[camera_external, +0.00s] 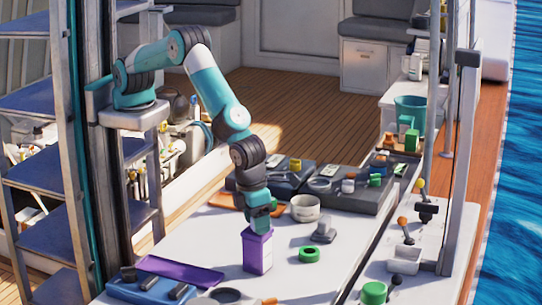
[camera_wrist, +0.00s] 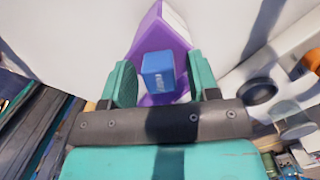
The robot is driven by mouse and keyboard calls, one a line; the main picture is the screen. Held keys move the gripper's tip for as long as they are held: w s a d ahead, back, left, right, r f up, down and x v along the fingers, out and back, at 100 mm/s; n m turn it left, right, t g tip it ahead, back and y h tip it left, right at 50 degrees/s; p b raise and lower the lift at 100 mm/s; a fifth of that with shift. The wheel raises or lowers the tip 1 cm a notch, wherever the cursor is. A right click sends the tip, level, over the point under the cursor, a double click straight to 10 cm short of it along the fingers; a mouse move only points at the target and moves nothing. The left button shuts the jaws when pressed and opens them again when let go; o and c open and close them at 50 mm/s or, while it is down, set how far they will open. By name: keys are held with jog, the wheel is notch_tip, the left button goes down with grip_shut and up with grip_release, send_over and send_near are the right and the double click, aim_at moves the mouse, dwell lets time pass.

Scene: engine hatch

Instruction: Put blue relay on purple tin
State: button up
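The purple tin (camera_external: 257,252) stands upright on the white surface below my gripper (camera_external: 259,224). In the wrist view the tin (camera_wrist: 160,30) shows around and behind the blue relay (camera_wrist: 158,71). The relay is a small blue block that appears to rest on the tin's top. My gripper (camera_wrist: 163,83) is open, with one teal finger on each side of the relay. A gap shows between the relay and each finger. In the external view the relay is hidden by the gripper.
A green ring (camera_external: 309,254) and a grey part (camera_external: 324,231) lie right of the tin. A white bowl (camera_external: 304,208) stands behind. A purple tray (camera_external: 178,270) and a blue tray (camera_external: 150,290) lie to the left. Dark cases (camera_external: 343,190) stand farther back.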

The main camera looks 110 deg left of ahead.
aim_at(252, 230)
jog(key=shift+r, duration=0.1)
notch_tip(252, 230, up, 12)
jog(key=s+b, duration=0.1)
jog(key=b, duration=0.3)
jog(key=s+a+r+n, duration=0.3)
jog(key=a+n, duration=0.3)
jog(key=a, duration=0.3)
jog(key=s+a+r+n+y, duration=0.1)
jog(key=s+a+r+n, duration=0.3)
jog(key=a, duration=0.4)
jog(key=s+a+r+n, duration=0.2)
jog(key=a+r+n, duration=0.1)
jog(key=a+n, duration=0.5)
jog(key=s+a+n, duration=0.5)
jog(key=s, duration=0.2)
jog(key=s+a+n+y, duration=0.1)
jog(key=s+a+n, duration=0.3)
jog(key=s, duration=0.4)
jog(key=s+a+n+g+y, duration=0.1)
jog(key=s+a+n, duration=0.4)
jog(key=s+n, duration=0.2)
jog(key=shift+s+a, duration=0.3)
jog(key=shift+s, duration=0.25)
jog(key=shift+r, duration=0.1)
notch_tip(252, 230, down, 2)
jog(key=b, duration=0.2)
jog(key=shift+b, duration=0.4)
